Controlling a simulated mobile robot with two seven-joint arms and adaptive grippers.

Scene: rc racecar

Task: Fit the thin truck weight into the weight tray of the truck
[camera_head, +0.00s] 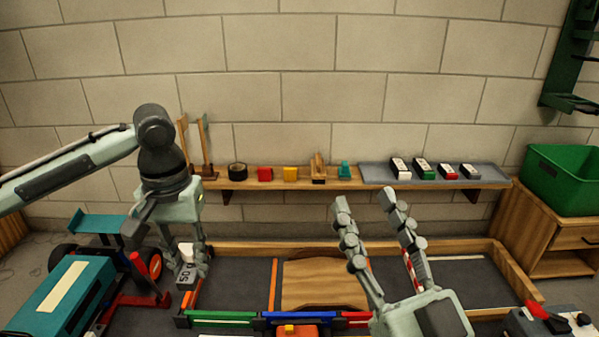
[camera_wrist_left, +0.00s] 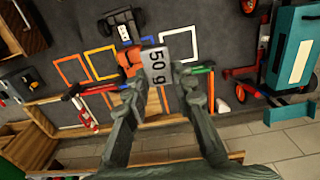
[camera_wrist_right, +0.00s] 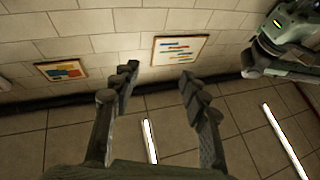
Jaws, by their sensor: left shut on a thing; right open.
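My left gripper (camera_head: 190,262) is shut on a pale grey weight marked "50 g" (camera_head: 185,274) and holds it in the air above the left part of the fenced mat. In the left wrist view the weight (camera_wrist_left: 157,64) sits between the fingertips. Behind it there is a small vehicle, seemingly the truck (camera_wrist_left: 130,58), with an orange part and dark wheels, partly hidden by the weight. Its orange part (camera_head: 290,331) shows at the bottom edge of the head view. I cannot make out the weight tray. My right gripper (camera_head: 364,200) is open and empty above the mat's right part.
A wall shelf (camera_head: 330,184) holds small parts and several labelled blocks on a grey mat. A wooden ramp (camera_head: 324,284) lies inside the wooden fence (camera_head: 345,247). A teal machine with a red stand (camera_head: 68,293) is at the left. A green bin (camera_head: 567,180) stands on a cabinet at the right.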

